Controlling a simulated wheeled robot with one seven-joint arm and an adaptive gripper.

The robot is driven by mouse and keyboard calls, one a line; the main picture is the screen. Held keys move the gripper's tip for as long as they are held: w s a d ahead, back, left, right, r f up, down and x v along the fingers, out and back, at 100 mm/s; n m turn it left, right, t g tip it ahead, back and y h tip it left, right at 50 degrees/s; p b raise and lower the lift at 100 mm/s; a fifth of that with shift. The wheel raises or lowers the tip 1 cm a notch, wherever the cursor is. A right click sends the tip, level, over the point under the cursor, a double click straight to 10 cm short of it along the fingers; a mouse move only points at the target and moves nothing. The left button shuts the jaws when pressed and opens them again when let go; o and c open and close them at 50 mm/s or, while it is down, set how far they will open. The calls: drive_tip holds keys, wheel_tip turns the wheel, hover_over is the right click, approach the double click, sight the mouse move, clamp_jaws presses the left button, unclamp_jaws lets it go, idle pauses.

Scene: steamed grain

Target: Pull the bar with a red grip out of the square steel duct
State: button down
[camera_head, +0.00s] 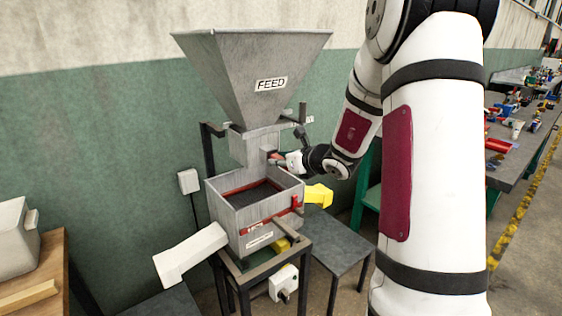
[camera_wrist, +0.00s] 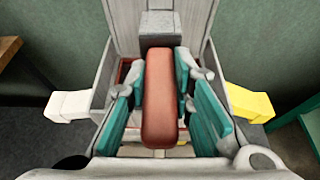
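The bar's red grip (camera_wrist: 160,110) runs down the middle of the wrist view. Its far end meets the square steel duct (camera_wrist: 157,27) below the hopper. My gripper (camera_wrist: 160,80) has one teal-padded finger on each side of the grip. The far pads appear to press against its sides. In the head view my gripper (camera_head: 281,159) reaches the duct (camera_head: 250,147) from the right, and only a little of the red grip (camera_head: 274,156) shows there. The rest of the bar is hidden inside the duct.
The grey hopper marked FEED (camera_head: 254,75) stands above the duct. An open steel box (camera_head: 228,212) sits below, with a white chute (camera_head: 190,254) at left and a yellow spout (camera_head: 319,195) at right. A cluttered workbench (camera_head: 515,150) stands at right. Floor is free between.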

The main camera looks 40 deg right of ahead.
drive_tip(key=c, duration=2.3)
unclamp_jaws()
clamp_jaws()
drive_tip(key=shift+r, duration=0.15)
drive_tip(key=shift+s, duration=0.65)
drive_tip(key=s, duration=0.8)
drive_tip(key=shift+s+d+p, duration=0.15)
drive_tip(key=shift+s+p, duration=0.15)
drive_tip(key=shift+s, duration=0.05)
drive_tip(key=o, duration=1)
unclamp_jaws()
drive_tip(key=shift+s, duration=0.15)
